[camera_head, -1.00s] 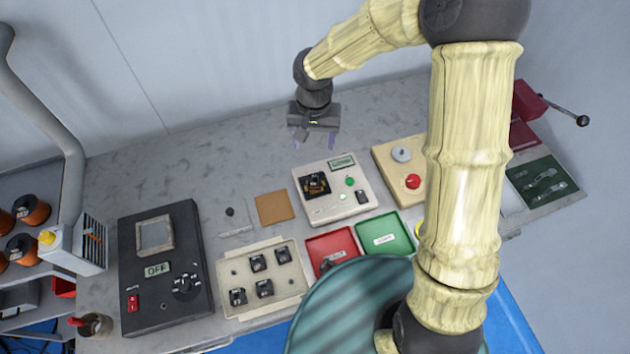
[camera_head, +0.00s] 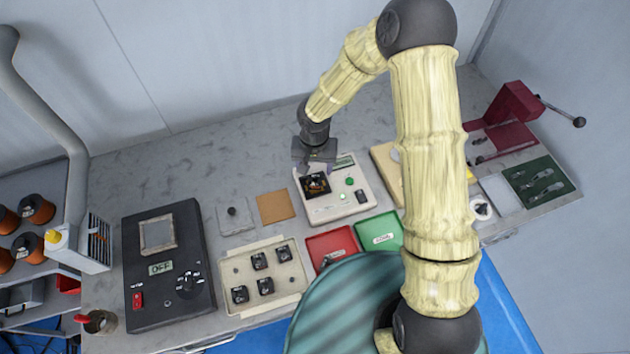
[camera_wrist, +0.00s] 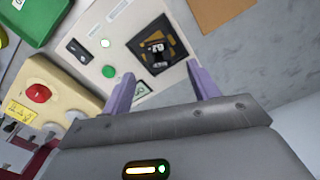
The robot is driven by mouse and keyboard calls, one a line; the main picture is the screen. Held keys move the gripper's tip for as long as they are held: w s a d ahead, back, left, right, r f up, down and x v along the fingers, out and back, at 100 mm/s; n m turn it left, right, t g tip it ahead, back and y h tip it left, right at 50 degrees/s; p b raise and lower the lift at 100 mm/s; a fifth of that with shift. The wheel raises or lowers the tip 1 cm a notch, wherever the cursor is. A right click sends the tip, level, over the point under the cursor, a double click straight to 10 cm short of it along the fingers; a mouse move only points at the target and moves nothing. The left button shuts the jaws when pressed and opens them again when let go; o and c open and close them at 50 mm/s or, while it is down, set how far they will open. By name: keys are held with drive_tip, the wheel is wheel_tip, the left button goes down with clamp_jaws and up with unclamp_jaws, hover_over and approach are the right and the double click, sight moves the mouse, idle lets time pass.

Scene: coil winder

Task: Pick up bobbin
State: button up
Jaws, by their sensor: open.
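A dark bobbin (camera_wrist: 157,48) with copper-coloured parts sits in the black square recess of a pale test box (camera_head: 350,205); it also shows in the head view (camera_head: 316,185). Several black bobbins (camera_head: 260,261) stand in a cream tray (camera_head: 235,300) at the front left. My gripper (camera_wrist: 160,72) is open, with its two purple fingers spread and nothing between them. In the head view, my gripper (camera_head: 315,168) hangs just behind the test box's recess. In the wrist view, the seated bobbin lies ahead of the gap between the fingertips, apart from them.
A red tray (camera_head: 332,240) and a green tray (camera_head: 379,232) lie in front of the test box. A brown pad (camera_head: 275,206) lies to its left. A black control box (camera_head: 160,300) reading OFF stands further left. A maroon lever press (camera_head: 510,110) stands at right. The back bench is clear.

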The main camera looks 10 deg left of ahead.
sight(315, 178)
drive_tip(key=shift+f, duration=0.1)
drive_tip(key=shift+s+f, duration=0.15)
drive_tip(key=shift+f, duration=0.15)
drive_tip(key=shift+d+f+p, duration=0.15)
drive_tip(key=shift+f+p, duration=0.75)
drive_tip(key=shift+f, duration=1.3)
drive_tip(key=c, duration=1.1)
drive_tip(key=shift+c, duration=0.2)
drive_tip(key=shift+r, duration=0.1)
wheel_tip(315, 178, up, 10)
drive_tip(key=b, duration=0.1)
drive_tip(key=shift+b, duration=0.4)
